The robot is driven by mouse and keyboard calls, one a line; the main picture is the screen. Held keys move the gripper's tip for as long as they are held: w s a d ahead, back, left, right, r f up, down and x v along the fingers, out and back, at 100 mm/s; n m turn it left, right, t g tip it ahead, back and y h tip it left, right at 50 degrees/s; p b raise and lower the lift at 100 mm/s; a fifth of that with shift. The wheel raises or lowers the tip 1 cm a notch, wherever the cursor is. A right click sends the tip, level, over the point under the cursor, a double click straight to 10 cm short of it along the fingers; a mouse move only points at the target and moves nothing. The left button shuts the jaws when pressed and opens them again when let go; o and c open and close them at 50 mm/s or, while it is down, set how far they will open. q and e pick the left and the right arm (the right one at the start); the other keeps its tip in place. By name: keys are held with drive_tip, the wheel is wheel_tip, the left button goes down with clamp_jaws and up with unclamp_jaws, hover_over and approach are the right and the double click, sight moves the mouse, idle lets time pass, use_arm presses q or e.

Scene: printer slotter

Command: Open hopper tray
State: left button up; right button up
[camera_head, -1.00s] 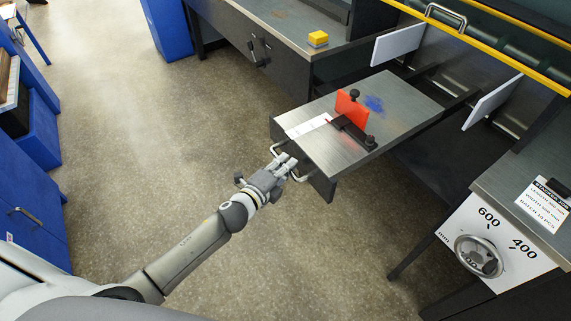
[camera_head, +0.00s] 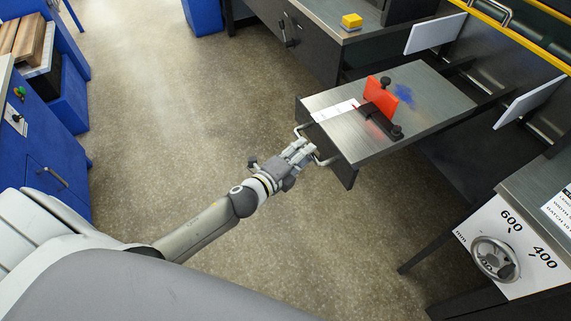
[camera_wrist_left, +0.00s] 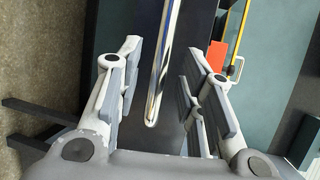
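The hopper tray (camera_head: 440,100) is a grey metal plate with a dark front panel, sticking out from the machine into the aisle. Its metal bar handle (camera_head: 329,161) is on the front panel. My left gripper (camera_head: 302,147) is at this handle. In the left wrist view, the shiny handle bar (camera_wrist_left: 164,65) runs between the spread fingers of my left gripper (camera_wrist_left: 158,95), with a visible gap on both sides. An orange-red plate (camera_head: 380,95) and a black clamp bar (camera_head: 380,123) sit on the tray. My right gripper is not in view.
A workbench with a yellow block (camera_head: 351,20) stands behind the tray. White side panels (camera_head: 436,33) flank the machine's opening. A handwheel (camera_head: 495,258) on a white dial plate is at lower right. Blue cabinets (camera_head: 55,175) stand at left. The floor between is clear.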

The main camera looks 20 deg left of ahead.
use_arm(q)
drive_tip(key=v, duration=0.9)
drive_tip(key=s+a+f+n+g+y, duration=0.1)
drive_tip(key=s+a+f+n+g, duration=0.15)
drive_tip(key=f, duration=0.65)
drive_tip(key=s+a+f+n+g+y, duration=0.15)
drive_tip(key=s+f+n, duration=0.25)
drive_tip(key=f, duration=0.5)
drive_tip(key=s+a+f+n+g+y, duration=0.1)
drive_tip(key=s+a+f+n+g, duration=0.15)
drive_tip(key=f, duration=0.65)
drive_tip(key=s+d+f+n+g, duration=0.1)
drive_tip(key=s+f+n+g, duration=0.1)
drive_tip(key=s+f, duration=0.4)
drive_tip(key=s+d+f+n+g, duration=0.1)
drive_tip(key=s+f+n+g, duration=0.2)
drive_tip(key=s, duration=1)
drive_tip(key=s+d+f+n+g, duration=0.1)
drive_tip(key=s+f+n+g, duration=0.1)
drive_tip(key=s+f+n, duration=0.3)
drive_tip(key=s+f, duration=0.4)
drive_tip(key=s, duration=0.1)
drive_tip(key=shift+d+f+n+g, duration=0.3)
drive_tip(key=shift+d+g, duration=0.05)
drive_tip(key=shift+d, duration=0.05)
